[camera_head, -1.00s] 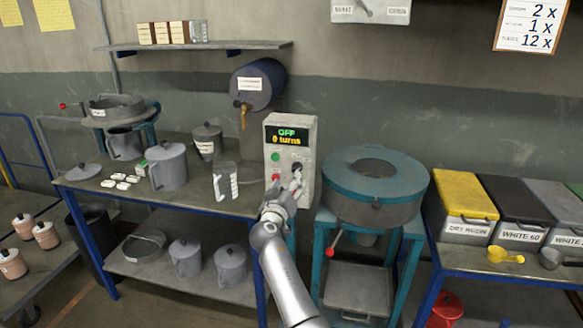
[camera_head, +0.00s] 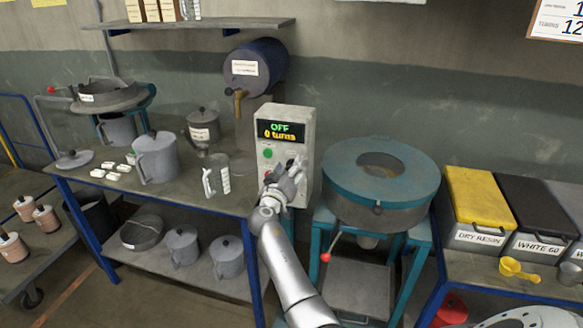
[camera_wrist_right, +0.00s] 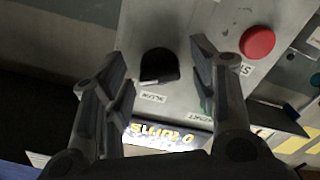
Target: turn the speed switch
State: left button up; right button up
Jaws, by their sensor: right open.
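The control box (camera_head: 286,140) stands upright at the table's right end. Its display (camera_head: 283,130) reads OFF and 0 turns. Its black knob (camera_wrist_right: 158,66) shows in the right wrist view, with small labels by it that are hard to read. My right gripper (camera_head: 290,172) is in front of the box's face and covers much of the knob area in the head view. In the right wrist view its fingers (camera_wrist_right: 160,58) are open, one on each side of the knob, and look apart from it. My left gripper is not in view.
A red button (camera_wrist_right: 257,42) sits beside the knob, near one finger. A green button (camera_head: 267,153) is higher on the box. A teal round machine (camera_head: 381,180) stands close on the right.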

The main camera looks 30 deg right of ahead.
jog(key=shift+s+a, duration=0.1)
jog(key=shift+c, duration=0.6)
jog(key=c, duration=0.9)
jog(key=shift+n, duration=0.4)
jog(key=n, duration=1.1)
jog(key=shift+n, duration=0.3)
